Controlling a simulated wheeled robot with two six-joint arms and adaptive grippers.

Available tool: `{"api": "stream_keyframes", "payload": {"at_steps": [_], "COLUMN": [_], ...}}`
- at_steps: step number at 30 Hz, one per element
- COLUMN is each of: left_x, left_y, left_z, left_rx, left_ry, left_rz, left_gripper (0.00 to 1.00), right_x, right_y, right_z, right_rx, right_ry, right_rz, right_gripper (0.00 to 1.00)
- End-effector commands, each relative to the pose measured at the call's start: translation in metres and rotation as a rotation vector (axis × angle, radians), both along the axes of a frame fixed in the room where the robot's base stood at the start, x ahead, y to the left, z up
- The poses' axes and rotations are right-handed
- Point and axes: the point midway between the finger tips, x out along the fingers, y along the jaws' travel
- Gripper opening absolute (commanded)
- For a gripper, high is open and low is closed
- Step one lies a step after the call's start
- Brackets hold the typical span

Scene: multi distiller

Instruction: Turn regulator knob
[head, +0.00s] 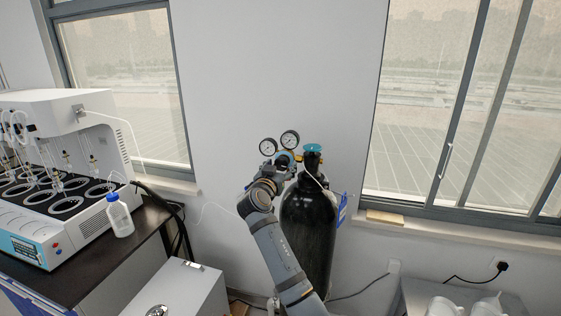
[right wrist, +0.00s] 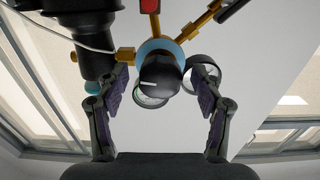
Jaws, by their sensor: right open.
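The black regulator knob (right wrist: 160,76), with a light blue ring behind it, sits near the middle of the right wrist view. My right gripper (right wrist: 158,86) is open, with one finger on either side of the knob; I cannot tell whether they touch it. In the head view my right gripper (head: 278,172) is at the regulator, beside the neck of the black gas cylinder (head: 309,225), and mostly hides the knob. Two round gauges (head: 290,139) show above it. My left gripper is not in view.
A teal valve cap (head: 313,147) tops the cylinder, close right of my gripper. Brass pipes (right wrist: 190,32) surround the knob. A dark bench (head: 125,245) with a white distiller (head: 70,105) and a bottle (head: 119,215) stands left. A low white cabinet (head: 180,290) is in front.

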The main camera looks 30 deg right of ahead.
Motion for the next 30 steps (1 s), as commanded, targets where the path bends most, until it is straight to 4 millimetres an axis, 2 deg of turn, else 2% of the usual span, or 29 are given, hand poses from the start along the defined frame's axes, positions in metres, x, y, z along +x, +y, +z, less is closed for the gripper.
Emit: {"api": "stream_keyframes", "payload": {"at_steps": [8, 21, 30], "left_x": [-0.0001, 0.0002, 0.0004], "left_y": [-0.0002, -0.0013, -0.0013], "left_z": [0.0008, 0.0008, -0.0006], "left_rx": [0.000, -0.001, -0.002], "left_ry": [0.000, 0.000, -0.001], "left_rz": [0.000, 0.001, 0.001], "left_gripper": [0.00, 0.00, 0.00], "right_x": [0.0021, 0.0019, 0.0018], "right_y": [-0.0023, -0.0021, -0.0021], "right_z": [-0.0010, -0.0011, -0.0015], "right_rx": [0.000, 0.000, -0.029], "right_ry": [0.000, 0.000, 0.036], "right_rz": [0.001, 0.001, 0.001], "right_gripper": [0.67, 0.12, 0.12]}}
